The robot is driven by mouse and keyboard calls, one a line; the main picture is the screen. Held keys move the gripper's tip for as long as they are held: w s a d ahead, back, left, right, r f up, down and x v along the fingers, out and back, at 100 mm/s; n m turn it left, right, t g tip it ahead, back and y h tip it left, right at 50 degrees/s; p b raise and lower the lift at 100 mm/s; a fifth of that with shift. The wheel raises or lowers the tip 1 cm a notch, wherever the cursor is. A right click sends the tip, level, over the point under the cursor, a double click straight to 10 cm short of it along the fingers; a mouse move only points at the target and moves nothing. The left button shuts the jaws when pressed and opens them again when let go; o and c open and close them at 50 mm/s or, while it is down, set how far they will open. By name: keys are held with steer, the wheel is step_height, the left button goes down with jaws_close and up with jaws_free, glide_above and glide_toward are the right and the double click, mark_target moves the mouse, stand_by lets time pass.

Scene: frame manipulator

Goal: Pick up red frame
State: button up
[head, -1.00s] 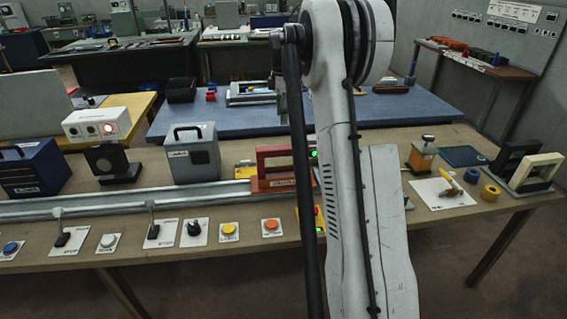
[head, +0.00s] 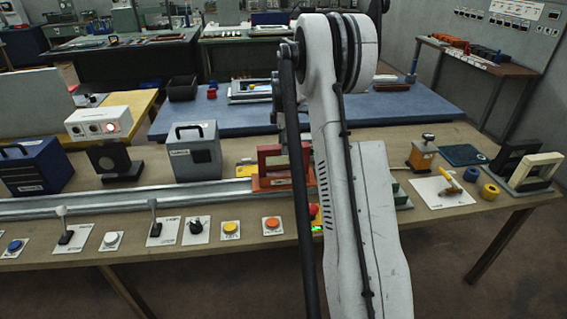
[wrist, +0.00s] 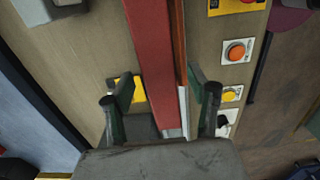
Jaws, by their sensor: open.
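The red frame (head: 268,160) stands upright on the metal rail of the bench in the head view, just left of my arm. Its right part is hidden behind the arm. In the wrist view the red frame (wrist: 150,40) shows from above as a long red bar. My gripper (wrist: 160,84) is open, with one finger on each side of the bar. The bar runs between the fingers, with a gap showing on both sides. I cannot tell how far the fingertips are above or below its top. In the head view the gripper is hidden by my arm.
A grey box (head: 194,152) stands left of the frame. An orange button (head: 271,223) and a yellow button (head: 230,228) sit in front of the rail. A black frame (head: 513,158) and a cream frame (head: 536,170) stand at the far right.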

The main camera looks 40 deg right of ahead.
steer(key=shift+f, duration=0.7)
steer(key=shift+c, duration=0.4)
jaws_close()
